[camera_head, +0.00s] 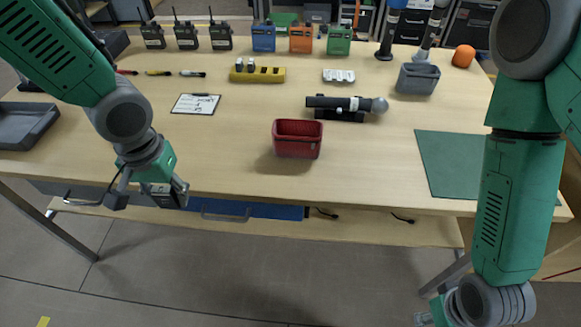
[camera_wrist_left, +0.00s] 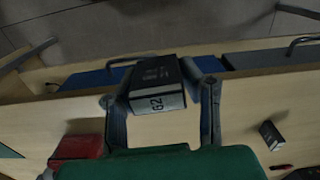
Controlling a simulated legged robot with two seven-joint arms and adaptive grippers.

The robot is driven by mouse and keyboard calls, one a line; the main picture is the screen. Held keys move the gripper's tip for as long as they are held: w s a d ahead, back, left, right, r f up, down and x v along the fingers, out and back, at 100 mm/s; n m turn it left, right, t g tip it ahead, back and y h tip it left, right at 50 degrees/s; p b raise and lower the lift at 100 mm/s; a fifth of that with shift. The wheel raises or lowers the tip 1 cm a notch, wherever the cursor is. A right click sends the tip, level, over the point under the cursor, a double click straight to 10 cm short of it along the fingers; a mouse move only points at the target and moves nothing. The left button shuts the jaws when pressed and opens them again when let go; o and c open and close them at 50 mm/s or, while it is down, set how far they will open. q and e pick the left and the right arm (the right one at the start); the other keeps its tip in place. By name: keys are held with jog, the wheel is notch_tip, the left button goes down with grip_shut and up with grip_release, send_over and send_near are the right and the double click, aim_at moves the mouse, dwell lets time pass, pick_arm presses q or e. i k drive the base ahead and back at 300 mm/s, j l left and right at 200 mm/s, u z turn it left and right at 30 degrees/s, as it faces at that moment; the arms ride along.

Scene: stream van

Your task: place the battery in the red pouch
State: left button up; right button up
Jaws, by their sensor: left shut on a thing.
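The battery (camera_wrist_left: 157,85) is a dark block with a pale printed end face. It sits between the two fingers of my left gripper (camera_head: 165,194), which is shut on it; the head view shows the gripper low, at the table's front edge. The red pouch (camera_head: 298,139) is an open-topped box on the table, to the right of my left gripper and apart from it. It also shows in the left wrist view (camera_wrist_left: 80,148), partly hidden by my gripper. Of my right gripper (camera_head: 436,312), only a part shows at the bottom edge; its fingers cannot be made out.
A black cylinder on a stand (camera_head: 340,107) lies behind the pouch. Another dark block (camera_wrist_left: 271,135) lies on the table. The table around the pouch is clear.

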aim_at(295, 148)
jog(key=k+z, duration=0.15)
jog(key=z, duration=0.35)
jog(key=k+l+z, duration=0.1)
jog(key=z, duration=0.4)
jog(key=j+z, duration=0.25)
jog(key=z, duration=0.2)
jog(key=k+j+z, duration=0.15)
jog(key=z, duration=0.35)
jog(key=k+j+z, duration=0.1)
jog(key=j+z, duration=0.2)
jog(key=z, duration=0.15)
jog(key=k+j, duration=0.15)
jog(key=j, duration=0.3)
jog(key=k+j, duration=0.1)
jog(key=j, duration=0.3)
jog(key=k+j, duration=0.15)
jog(key=j, duration=0.3)
